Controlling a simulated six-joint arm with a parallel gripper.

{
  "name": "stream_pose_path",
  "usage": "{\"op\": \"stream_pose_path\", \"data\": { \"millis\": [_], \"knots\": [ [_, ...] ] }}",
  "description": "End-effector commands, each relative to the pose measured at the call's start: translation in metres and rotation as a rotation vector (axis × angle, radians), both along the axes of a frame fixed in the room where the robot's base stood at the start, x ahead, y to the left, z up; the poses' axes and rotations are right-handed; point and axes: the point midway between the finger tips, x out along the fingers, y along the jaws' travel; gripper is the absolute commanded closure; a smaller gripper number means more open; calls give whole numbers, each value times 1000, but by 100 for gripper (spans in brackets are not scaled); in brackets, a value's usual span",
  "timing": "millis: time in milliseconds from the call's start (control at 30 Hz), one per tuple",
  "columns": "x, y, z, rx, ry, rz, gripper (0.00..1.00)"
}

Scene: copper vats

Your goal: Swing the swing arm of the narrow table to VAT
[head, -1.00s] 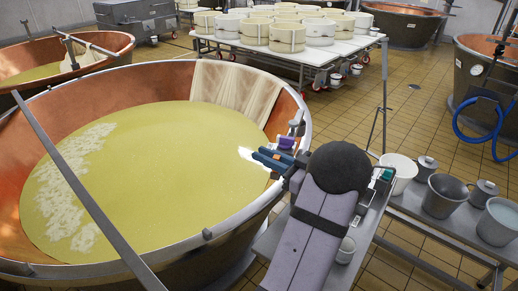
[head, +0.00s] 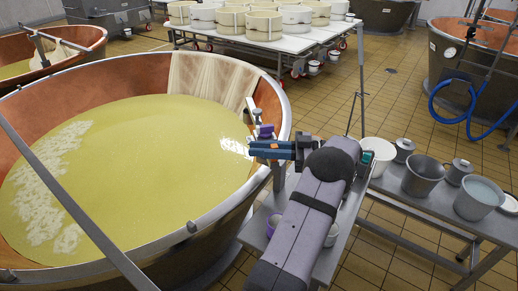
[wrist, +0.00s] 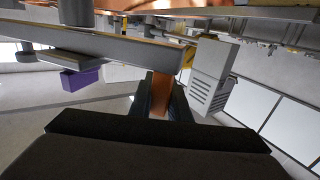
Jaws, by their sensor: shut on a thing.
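My gripper (head: 256,150) reaches left at the near right rim of the large copper vat (head: 284,112), which holds yellow-green liquid. In the wrist view its dark fingers (wrist: 160,97) are shut on a copper-coloured piece (wrist: 160,82) at the grey bar of the swing arm (wrist: 120,48). A purple block (wrist: 80,82) hangs left of the fingers; a purple part (head: 265,131) also shows just behind the gripper in the head view. The narrow table (head: 256,232) stands beside the vat, partly hidden by my arm. I cannot read any VAT mark.
A white bucket (head: 377,151) and grey pails (head: 424,176) stand right of my arm on another bench. A wheeled table (head: 300,50) with several round moulds is behind. A thin stand (head: 359,85) rises nearby. Tiled floor is open between them.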

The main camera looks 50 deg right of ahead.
Motion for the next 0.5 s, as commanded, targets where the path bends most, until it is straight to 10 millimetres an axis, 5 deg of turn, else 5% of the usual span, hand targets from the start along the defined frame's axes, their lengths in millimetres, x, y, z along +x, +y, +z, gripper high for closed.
{"op": "stream_pose_path", "data": {
  "millis": [333,400,500],
  "knots": [
    [1,0,5,-2,-10,2,100],
    [1,0,5,-2,-10,2,72],
    [1,0,4,-3,-7,2,65]
  ]
}}
